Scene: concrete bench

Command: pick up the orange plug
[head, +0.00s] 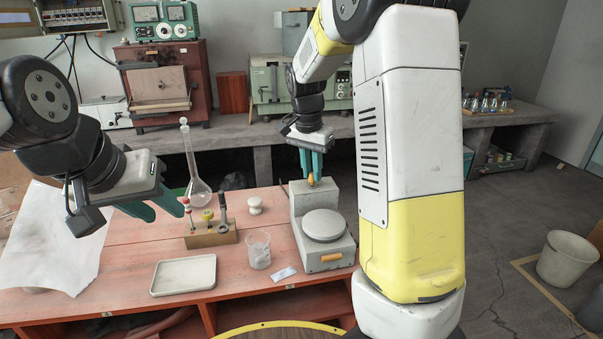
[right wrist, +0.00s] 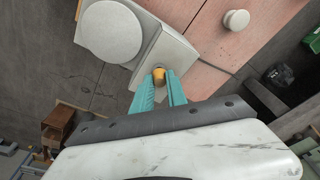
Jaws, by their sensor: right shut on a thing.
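The orange plug (head: 310,180) is at the top of the raised back block of a grey device (head: 322,262) with a round plate. My right gripper (head: 311,178) points down over that block, its teal fingers shut on the plug. In the right wrist view, the plug (right wrist: 159,75) sits between the fingertips (right wrist: 159,80), above a dark round spot on the block. I cannot tell whether it is clear of the block. My left gripper (head: 166,208) is open and empty, left of the wooden rack.
On the red bench (head: 120,265) stand a wooden rack (head: 211,236) with small items, a tall flask (head: 198,190), a beaker (head: 258,250), a white tray (head: 183,275) and a white knob-like piece (head: 255,206). White paper (head: 55,240) lies at left.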

